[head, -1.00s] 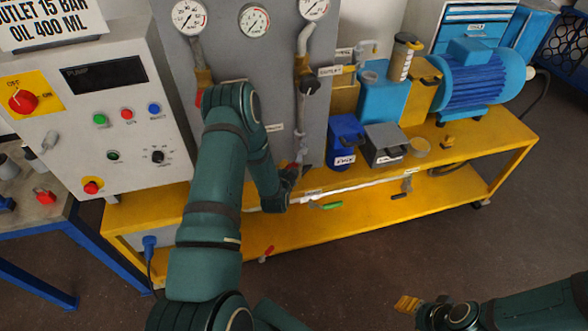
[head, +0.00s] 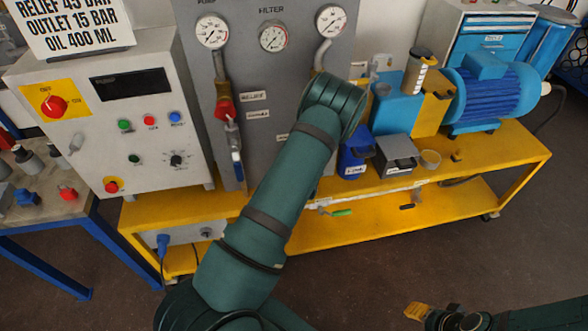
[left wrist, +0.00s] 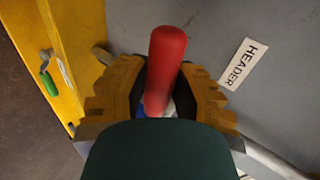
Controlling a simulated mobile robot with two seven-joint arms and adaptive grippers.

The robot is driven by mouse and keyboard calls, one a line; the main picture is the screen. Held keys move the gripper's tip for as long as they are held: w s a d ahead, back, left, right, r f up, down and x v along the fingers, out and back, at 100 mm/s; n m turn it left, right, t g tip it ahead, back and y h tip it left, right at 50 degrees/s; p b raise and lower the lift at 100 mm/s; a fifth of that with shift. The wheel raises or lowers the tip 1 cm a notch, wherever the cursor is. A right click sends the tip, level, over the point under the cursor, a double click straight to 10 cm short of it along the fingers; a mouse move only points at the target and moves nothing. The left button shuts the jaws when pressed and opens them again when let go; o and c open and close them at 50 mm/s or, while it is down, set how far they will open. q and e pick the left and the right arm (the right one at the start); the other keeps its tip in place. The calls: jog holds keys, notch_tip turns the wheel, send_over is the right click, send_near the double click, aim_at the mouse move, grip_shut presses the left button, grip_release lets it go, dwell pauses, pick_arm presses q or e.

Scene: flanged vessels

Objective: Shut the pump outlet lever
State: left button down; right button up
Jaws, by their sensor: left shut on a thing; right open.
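In the left wrist view my left gripper (left wrist: 158,95) is closed around a red lever handle (left wrist: 166,62), which sticks up between its amber ridged fingers. A HEADER label (left wrist: 243,64) is on the grey panel beside it. In the head view my left arm covers this gripper and that part of the panel. A red-handled valve (head: 224,110) and a blue lever (head: 237,166) are in plain view on the grey panel left of the arm. I cannot read which lever is the pump outlet. My right gripper (head: 416,311) is at bottom right, open, empty and far from the panel.
The yellow bench (head: 470,165) carries a blue motor (head: 490,95), a blue tank (head: 397,112) and small bins (head: 396,153). A green lever (head: 340,212) is low at the front. The control box (head: 125,130) stands left. The floor in front is clear.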

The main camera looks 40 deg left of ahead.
pick_arm(q)
jog(key=shift+a+r, duration=0.1)
jog(key=shift+r, duration=0.15)
dwell(0.3)
jog(key=c, duration=0.7)
grip_release()
jog(key=shift+c, duration=0.2)
jog(key=shift+s, duration=0.1)
jog(key=v, duration=1.2)
